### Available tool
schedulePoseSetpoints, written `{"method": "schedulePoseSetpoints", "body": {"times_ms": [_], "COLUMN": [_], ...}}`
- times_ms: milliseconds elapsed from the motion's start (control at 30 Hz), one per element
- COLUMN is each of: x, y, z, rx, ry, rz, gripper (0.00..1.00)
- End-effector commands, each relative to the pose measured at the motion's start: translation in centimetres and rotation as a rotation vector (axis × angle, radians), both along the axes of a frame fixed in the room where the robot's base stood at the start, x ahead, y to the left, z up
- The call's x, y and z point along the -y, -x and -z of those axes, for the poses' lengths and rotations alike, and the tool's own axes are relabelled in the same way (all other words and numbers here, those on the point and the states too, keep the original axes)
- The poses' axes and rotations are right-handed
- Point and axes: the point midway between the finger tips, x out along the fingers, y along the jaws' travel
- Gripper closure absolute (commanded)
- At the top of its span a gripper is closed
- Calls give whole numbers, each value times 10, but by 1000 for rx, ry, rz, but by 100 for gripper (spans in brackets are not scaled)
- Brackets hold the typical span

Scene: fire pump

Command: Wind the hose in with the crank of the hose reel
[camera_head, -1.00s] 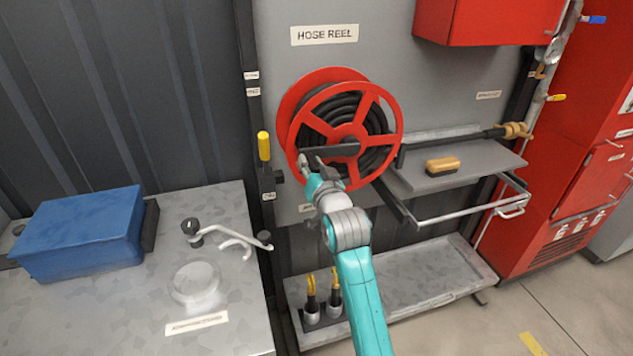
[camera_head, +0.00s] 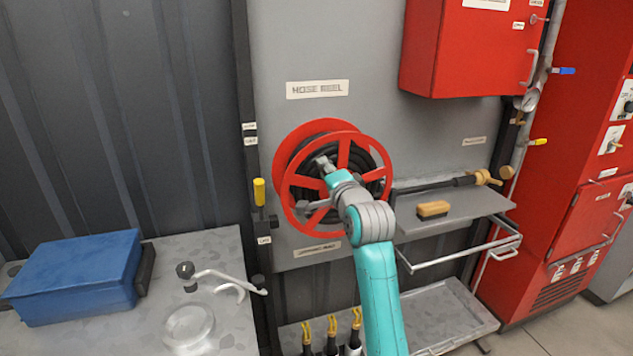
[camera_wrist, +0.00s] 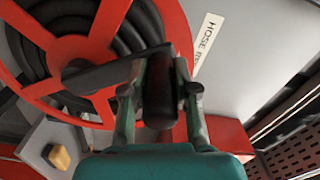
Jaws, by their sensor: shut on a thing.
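The red hose reel (camera_head: 373,150) is mounted on the grey wall panel under a HOSE REEL label (camera_head: 317,89). Black hose (camera_head: 309,165) lies coiled on it behind the red spokes. My gripper (camera_head: 325,164) is in front of the reel, above its hub. In the wrist view, my gripper (camera_wrist: 158,88) is shut around the dark crank handle (camera_wrist: 158,95), one finger on each side. The dark crank arm (camera_wrist: 100,76) runs from the handle to the hub. My gripper and wrist hide the handle and hub in the head view.
A shelf (camera_head: 455,215) right of the reel holds a brush (camera_head: 433,209) and a nozzle with a brass end (camera_head: 483,178). A metal rail (camera_head: 465,257) juts out below. A yellow-handled lever (camera_head: 259,192) stands left of the reel. A blue box (camera_head: 75,275) sits on the left bench.

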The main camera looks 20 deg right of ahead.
Motion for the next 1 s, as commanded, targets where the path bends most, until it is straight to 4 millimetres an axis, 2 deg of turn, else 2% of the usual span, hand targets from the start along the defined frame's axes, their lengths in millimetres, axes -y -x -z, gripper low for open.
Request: {"method": "schedulePoseSetpoints", "body": {"times_ms": [100, 433, 800, 1000], "x": [14, 52, 93, 109], "y": [0, 0, 0, 0], "z": [-9, -21, -19, -15], "rx": [4, 3, 0, 1], "ry": [-110, -423, -753, -885], "rz": [3, 2, 3, 2], "gripper": [100, 100, 100, 100]}}
